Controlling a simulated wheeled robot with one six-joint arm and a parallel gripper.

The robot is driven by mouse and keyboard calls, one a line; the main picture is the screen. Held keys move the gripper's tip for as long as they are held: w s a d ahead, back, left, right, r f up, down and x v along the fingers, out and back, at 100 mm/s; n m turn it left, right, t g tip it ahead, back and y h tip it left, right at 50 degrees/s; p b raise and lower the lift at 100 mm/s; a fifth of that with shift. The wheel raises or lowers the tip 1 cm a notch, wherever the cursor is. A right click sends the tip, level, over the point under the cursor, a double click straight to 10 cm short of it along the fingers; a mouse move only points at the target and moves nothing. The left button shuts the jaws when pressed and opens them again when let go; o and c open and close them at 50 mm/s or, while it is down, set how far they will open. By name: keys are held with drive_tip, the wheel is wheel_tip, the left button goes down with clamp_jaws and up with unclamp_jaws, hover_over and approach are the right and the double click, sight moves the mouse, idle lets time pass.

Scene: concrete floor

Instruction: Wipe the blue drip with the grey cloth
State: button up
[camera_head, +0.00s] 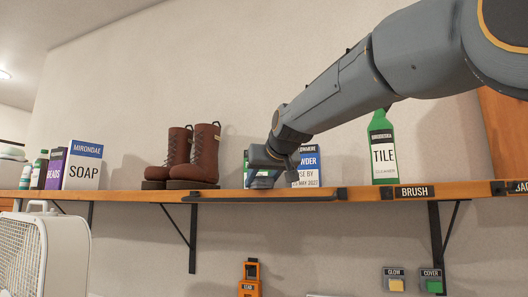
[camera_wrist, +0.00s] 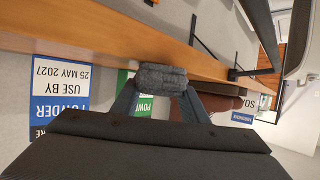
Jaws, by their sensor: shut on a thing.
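My gripper (camera_wrist: 160,92) is shut on the grey cloth (camera_wrist: 162,75), a small folded pad between its fingertips in the wrist view. The cloth is at the wooden shelf (camera_wrist: 90,35); I cannot tell whether it touches the wood. In the head view, my gripper (camera_head: 265,166) is at the shelf (camera_head: 350,193), between the brown boots and the powder box. I cannot make out the blue drip in either view; it may be hidden behind the gripper or cloth.
Brown boots (camera_head: 195,157) stand left of my gripper. A blue and white powder box (camera_head: 308,165) is close on its right, with a green tile cleaner bottle (camera_head: 383,150) further right. A soap box (camera_head: 83,166) stands at the left. Black brackets (camera_head: 193,240) hold the shelf.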

wheel_tip(320, 180, up, 4)
drive_tip(key=p, duration=0.2)
drive_tip(key=shift+d+r+p, duration=0.1)
drive_tip(key=shift+p, duration=0.2)
drive_tip(key=shift+r+p, duration=1.55)
drive_tip(key=shift+r, duration=0.35)
